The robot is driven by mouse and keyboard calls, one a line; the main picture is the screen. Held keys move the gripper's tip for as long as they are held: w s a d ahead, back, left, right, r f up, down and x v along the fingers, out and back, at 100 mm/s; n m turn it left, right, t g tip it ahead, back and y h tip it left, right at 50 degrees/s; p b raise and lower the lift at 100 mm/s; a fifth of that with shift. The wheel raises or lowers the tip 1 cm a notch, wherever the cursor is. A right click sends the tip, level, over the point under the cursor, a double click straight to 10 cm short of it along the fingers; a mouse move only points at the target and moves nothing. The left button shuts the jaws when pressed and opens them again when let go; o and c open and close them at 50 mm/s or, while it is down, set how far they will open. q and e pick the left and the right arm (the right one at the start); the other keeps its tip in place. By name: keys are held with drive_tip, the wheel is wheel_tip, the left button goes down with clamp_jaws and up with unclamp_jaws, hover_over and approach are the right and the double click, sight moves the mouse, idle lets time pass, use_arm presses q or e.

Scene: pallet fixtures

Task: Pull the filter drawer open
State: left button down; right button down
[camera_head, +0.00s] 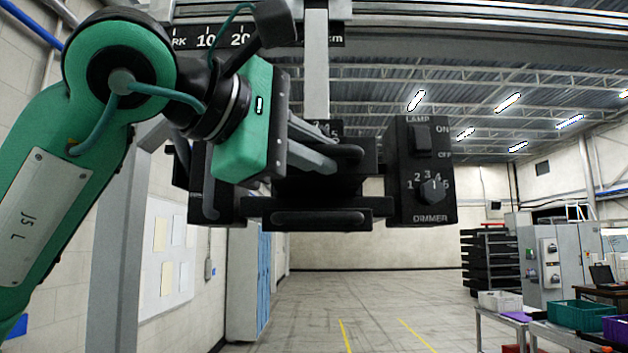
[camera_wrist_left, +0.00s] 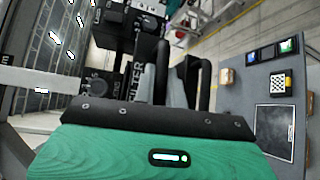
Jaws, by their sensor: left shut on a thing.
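The filter drawer is part of a black lamp unit (camera_head: 424,205) hanging from a grey post. Its black FILTER-labelled part (camera_wrist_left: 135,80) shows beside my fingers in the left wrist view. My left gripper (camera_head: 343,158) reaches in from the left, its fingers pointing right at the black housing. It is shut on the drawer's dark handle, mostly hidden between the fingers. How far the drawer stands out is hard to tell. My right gripper is not in view.
A dimmer knob (camera_head: 432,190) and lamp switch (camera_head: 422,139) are on the right-hand box. A marked scale rail (camera_head: 205,40) runs across above. A work table (camera_head: 548,330) with crates stands at far right. The floor beyond is clear.

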use_arm(q)
drive_tip(key=shift+s+f+b, duration=0.1)
drive_tip(key=shift+s+b, duration=0.2)
drive_tip(key=shift+s, duration=1)
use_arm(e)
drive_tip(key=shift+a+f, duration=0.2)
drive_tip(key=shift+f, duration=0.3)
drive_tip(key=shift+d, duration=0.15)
use_arm(q)
drive_tip(key=c, duration=1.5)
unclamp_jaws()
drive_tip(key=shift+c, duration=0.2)
drive_tip(key=shift+o, duration=0.4)
drive_tip(key=shift+d, duration=0.1)
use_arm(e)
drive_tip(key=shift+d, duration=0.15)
